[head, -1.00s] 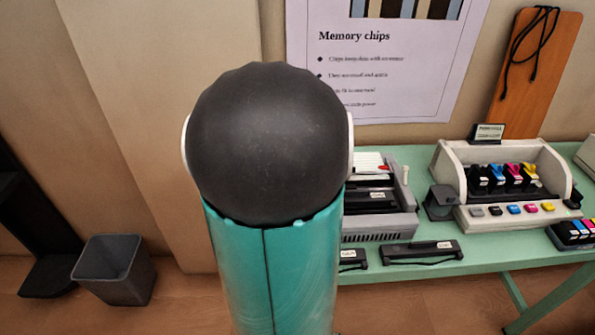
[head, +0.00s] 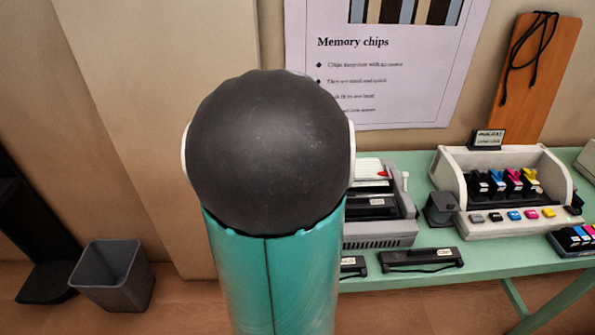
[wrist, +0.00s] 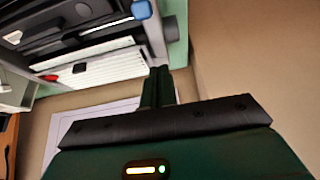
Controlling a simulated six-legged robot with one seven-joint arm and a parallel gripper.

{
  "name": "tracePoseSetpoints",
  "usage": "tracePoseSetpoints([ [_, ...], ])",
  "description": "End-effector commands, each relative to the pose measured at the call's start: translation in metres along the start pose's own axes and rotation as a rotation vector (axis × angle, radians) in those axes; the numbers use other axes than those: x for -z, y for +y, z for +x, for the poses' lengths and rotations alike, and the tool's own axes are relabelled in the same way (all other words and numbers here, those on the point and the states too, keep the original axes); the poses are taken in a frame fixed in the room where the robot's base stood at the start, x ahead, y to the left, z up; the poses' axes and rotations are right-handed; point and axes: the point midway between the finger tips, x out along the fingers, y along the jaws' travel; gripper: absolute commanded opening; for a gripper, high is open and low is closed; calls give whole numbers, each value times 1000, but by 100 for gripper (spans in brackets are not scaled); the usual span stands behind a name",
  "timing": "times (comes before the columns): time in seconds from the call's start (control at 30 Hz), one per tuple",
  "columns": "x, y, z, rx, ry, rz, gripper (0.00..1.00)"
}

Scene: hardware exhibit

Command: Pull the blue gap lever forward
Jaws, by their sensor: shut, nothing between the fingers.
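The blue gap lever tip (wrist: 142,9) shows at the top of the wrist view, on the edge of a grey and white printer (wrist: 100,65). The printer also shows in the head view (head: 385,235), partly hidden behind my arm. I cannot make out the blue lever in the head view. My gripper (wrist: 159,72) is shut and empty in the wrist view. Its fingertips appear beside the printer's edge, apart from the blue tip. Whether they touch the printer is unclear. My gripper is hidden behind my arm in the head view.
The printer stands on a green table (head: 425,278). A cartridge station (head: 500,222) with coloured buttons stands to its right, with a small dark grey part (head: 440,208) between. Black bars (head: 420,258) lie in front. A poster (head: 385,95) hangs behind; a bin (head: 112,275) stands left.

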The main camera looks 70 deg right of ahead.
Motion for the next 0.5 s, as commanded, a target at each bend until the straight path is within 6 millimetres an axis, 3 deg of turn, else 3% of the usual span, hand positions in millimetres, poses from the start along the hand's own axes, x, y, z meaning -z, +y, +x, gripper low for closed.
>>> tracePoseSetpoints([
  [0.1,9,-3,-6,2,2,-2,0],
  [0.5,-15,-5,-65,4,4,-2,0],
])
